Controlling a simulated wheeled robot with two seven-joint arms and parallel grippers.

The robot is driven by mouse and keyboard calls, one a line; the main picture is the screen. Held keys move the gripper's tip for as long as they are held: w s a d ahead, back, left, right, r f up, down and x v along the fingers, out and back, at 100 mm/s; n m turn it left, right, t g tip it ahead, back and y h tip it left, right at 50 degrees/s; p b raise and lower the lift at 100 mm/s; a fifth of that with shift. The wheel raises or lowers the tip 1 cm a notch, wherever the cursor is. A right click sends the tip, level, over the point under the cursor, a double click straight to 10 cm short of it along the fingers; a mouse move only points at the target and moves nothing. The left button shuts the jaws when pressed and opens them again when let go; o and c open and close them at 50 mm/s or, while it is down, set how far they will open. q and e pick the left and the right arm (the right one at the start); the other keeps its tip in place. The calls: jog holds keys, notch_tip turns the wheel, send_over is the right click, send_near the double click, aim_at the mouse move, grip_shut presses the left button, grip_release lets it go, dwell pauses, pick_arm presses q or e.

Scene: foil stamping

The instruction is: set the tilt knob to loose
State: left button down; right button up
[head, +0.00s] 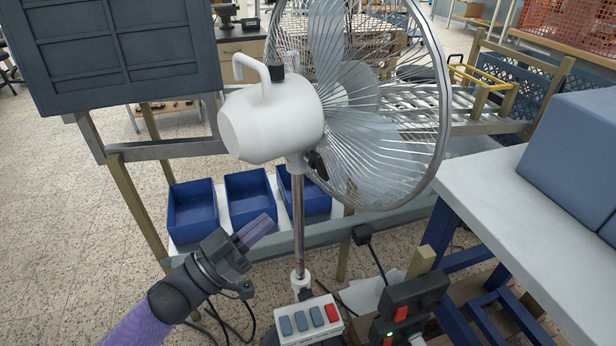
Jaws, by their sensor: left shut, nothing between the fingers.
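A white fan with a wire cage (400,120) and a white motor housing (265,122) stands upright on a chrome pole (298,225). A black tilt knob (318,164) sits under the housing, just right of the pole's top, beside the cage. I cannot tell from its look whether it is loose or tight. My left gripper (264,226) is shut and empty, left of the pole and lower in the picture than the knob. Its fingers point up and right, apart from the fan. My right gripper is not in view.
Several blue bins (250,193) stand on a shelf behind the pole. A white base panel with coloured buttons (310,320) is below. A white table (500,190) with blue boxes (580,150) is at right. A dark panel (120,50) fills the upper left.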

aim_at(321, 175)
pick_arm(q)
jog(key=b+x, duration=0.1)
jog(key=x, duration=0.8)
jog(key=shift+w+d, duration=0.25)
jog(key=shift+w, duration=0.05)
jog(key=shift+w+d+r, duration=0.15)
jog(key=shift+w+d, duration=0.05)
jog(key=shift+d, duration=0.1)
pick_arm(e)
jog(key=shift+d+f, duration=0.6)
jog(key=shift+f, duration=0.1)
